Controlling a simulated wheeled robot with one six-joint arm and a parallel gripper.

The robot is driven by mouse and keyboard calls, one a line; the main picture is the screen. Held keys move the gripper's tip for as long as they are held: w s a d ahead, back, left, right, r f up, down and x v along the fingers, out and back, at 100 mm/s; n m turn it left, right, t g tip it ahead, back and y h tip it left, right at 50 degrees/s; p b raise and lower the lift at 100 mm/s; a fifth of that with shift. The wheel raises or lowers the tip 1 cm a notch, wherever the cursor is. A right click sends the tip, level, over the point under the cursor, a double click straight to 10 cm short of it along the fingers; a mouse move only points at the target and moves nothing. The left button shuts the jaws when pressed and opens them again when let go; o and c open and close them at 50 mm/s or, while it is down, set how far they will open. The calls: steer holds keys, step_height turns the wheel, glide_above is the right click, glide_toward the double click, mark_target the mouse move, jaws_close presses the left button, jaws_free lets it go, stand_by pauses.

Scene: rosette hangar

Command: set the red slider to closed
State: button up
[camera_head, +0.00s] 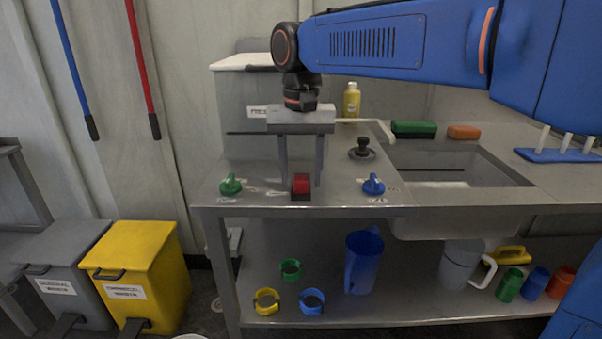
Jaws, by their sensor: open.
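The red slider (301,184) is a small red block at the front edge of the steel counter, between a green knob and a blue knob. My gripper (301,180) points down over it, its two grey fingers apart, one on each side of the slider in the picture. I cannot tell whether the fingers touch it. The label by the slider is too small to read and partly hidden by the fingers.
The green knob (230,185) and blue knob (373,186) stand close on either side. A black knob (363,149) is behind to the right, near the sink (450,170). A yellow bottle (352,100) stands at the back. Several cups and a blue jug (363,262) are on the lower shelf.

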jaws_close()
steer(key=shift+w, duration=3)
jaws_free()
steer(key=shift+d, duration=0.1)
steer(key=shift+s, duration=0.1)
